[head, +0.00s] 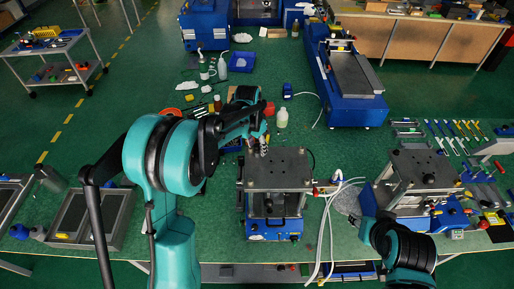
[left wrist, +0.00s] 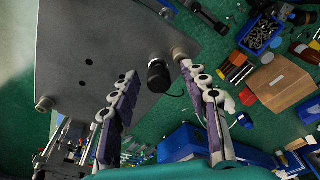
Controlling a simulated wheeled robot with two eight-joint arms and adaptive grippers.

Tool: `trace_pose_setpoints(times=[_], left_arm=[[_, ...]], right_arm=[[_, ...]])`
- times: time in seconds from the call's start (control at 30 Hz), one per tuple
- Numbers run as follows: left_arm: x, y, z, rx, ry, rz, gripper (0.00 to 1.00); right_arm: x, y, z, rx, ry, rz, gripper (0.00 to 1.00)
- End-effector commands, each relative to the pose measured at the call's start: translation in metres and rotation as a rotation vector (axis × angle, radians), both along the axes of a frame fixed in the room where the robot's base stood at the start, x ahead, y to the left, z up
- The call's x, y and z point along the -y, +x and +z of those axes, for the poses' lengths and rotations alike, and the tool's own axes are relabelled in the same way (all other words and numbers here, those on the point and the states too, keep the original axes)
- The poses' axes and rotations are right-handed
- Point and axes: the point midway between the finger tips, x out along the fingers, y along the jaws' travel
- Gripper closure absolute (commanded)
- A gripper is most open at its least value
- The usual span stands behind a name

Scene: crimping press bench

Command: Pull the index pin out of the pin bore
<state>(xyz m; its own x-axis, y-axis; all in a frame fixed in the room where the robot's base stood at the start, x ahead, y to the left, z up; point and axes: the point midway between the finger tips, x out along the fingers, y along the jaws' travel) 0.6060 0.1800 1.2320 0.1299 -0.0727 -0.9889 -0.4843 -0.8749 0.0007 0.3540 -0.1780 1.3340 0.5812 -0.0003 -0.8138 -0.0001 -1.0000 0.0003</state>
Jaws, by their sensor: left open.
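My left gripper (head: 258,150) is at the back edge of the top plate (head: 280,172) of the middle press. In the left wrist view my left gripper (left wrist: 157,70) is open, its two fingers spread over the plate's edge. A black knob (left wrist: 157,74) stands on the grey plate (left wrist: 95,60) between the fingers, with a visible gap to each; it may be the index pin's head. A silver post end (left wrist: 180,48) is close to the right fingertip. The pin bore cannot be made out.
A second press (head: 420,170) with a black knob stands to the right. White cables (head: 330,215) lie between the presses. A small bottle (head: 282,118) stands behind the middle press. Trays (head: 95,215) are at the left, and hand tools (head: 460,130) at the right.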

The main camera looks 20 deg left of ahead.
Motion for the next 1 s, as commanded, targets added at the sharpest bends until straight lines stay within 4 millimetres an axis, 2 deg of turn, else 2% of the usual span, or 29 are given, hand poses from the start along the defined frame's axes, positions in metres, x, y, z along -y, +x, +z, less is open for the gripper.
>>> trace_pose_setpoints(times=[0.17, 0.2, 0.37, 0.77, 0.87, 1.0], left_arm=[[0.0, 0.0, -0.001, 0.0, 0.0, 0.0, 0.54], [0.0, 0.0, -0.001, 0.0, 0.0, 0.0, 0.57], [0.0, 0.0, -0.001, 0.0, 0.0, 0.0, 0.99], [0.0, 0.0, 0.002, 0.0, 0.0, 0.0, 1.0], [0.0, 0.0, 0.008, 0.0, 0.0, 0.0, 1.0], [0.0, 0.0, 0.027, 0.0, 0.0, 0.0, 1.0]], right_arm=[[0.0, 0.0, 0.0, 0.0, 0.0, 0.0, 0.6], [0.0, 0.0, 0.0, 0.0, 0.0, 0.0, 0.6], [0.0, 0.0, 0.0, 0.0, 0.0, 0.0, 0.6], [0.0, 0.0, 0.0, 0.0, 0.0, 0.0, 0.6], [0.0, 0.0, -0.001, 0.0, 0.0, 0.0, 0.6], [0.0, 0.0, -0.004, 0.0, 0.0, 0.0, 0.6]])
